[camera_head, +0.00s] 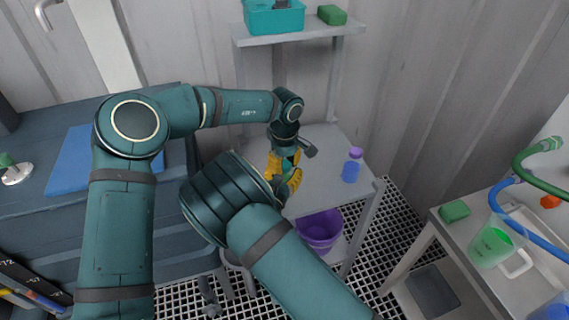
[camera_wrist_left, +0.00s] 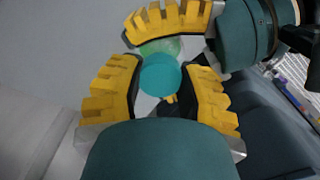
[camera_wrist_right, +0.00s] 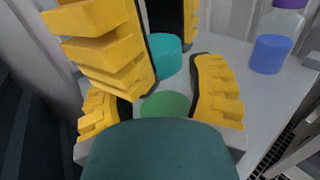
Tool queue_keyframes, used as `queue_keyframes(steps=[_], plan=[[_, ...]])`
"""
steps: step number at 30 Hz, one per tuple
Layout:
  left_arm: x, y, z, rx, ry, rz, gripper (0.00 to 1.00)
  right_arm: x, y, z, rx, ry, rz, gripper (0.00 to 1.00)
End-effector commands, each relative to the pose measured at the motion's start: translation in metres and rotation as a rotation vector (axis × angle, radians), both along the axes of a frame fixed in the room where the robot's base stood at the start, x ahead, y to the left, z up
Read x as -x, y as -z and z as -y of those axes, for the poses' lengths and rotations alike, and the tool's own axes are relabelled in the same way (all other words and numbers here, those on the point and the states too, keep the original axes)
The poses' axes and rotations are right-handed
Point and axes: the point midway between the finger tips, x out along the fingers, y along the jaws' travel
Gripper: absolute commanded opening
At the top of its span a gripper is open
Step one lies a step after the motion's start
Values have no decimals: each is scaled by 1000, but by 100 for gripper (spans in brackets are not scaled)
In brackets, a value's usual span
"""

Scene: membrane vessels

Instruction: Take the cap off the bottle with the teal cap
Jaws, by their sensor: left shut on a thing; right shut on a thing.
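The bottle with the teal cap is between my two grippers above the grey table. In the left wrist view the round teal cap (camera_wrist_left: 160,75) sits between the yellow fingers of my left gripper (camera_wrist_left: 163,83), which is shut on it. My right gripper (camera_wrist_right: 163,100) is shut on the bottle's green lower part (camera_wrist_right: 165,106). The teal cap also shows beyond it in the right wrist view (camera_wrist_right: 165,54). A pale gap shows between cap and green part; I cannot tell whether the cap still touches the bottle. In the head view the arms mostly hide both.
A blue bottle with a purple cap (camera_head: 352,166) stands on the grey table (camera_head: 325,178) to the right. A purple bucket (camera_head: 320,232) is below. A shelf (camera_head: 300,36) behind holds a teal box (camera_head: 273,18) and a green block (camera_head: 332,15). A second table with a green jug (camera_head: 492,245) stands right.

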Motion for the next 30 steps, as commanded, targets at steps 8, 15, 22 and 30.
queue_keyframes(steps=[8,15,22,30], plan=[[-1,0,0,1,-148,2,0,1,2,0,0,0,-5,0],[-1,-1,-1,2,-581,3,0,1,2,0,0,0,-5,0],[-1,-1,-1,2,-1006,5,0,1,2,0,0,0,-5,0],[0,-1,-1,3,-1509,5,0,1,2,0,0,1,-5,0]])
